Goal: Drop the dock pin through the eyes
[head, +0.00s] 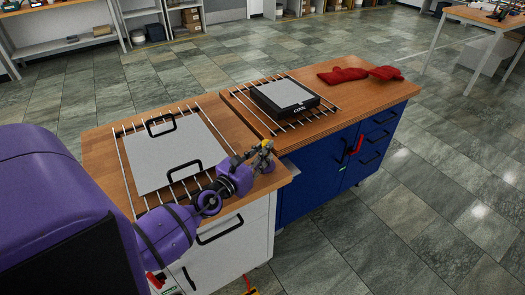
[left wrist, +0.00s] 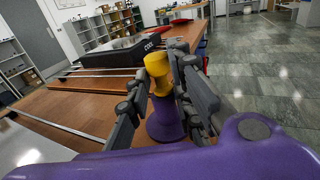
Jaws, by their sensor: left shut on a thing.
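My left gripper (head: 262,158) is over the front right corner of the near wooden top, close to the gap between the two carts. It is shut on the dock pin, whose yellow head (head: 267,144) shows at the fingertips. In the left wrist view the yellow pin (left wrist: 157,66) stands between the dark fingers of the gripper (left wrist: 165,85). I cannot make out the eyes in either view; the arm and gripper cover part of the cart edges. My right gripper is not in view.
The white cart (head: 228,250) carries a grey plate (head: 165,160) with two black handles on metal rods. The blue cart (head: 310,185) carries a black box with a grey top (head: 285,97) and red mitts (head: 345,75). A narrow gap separates the tops. Tiled floor lies free at right.

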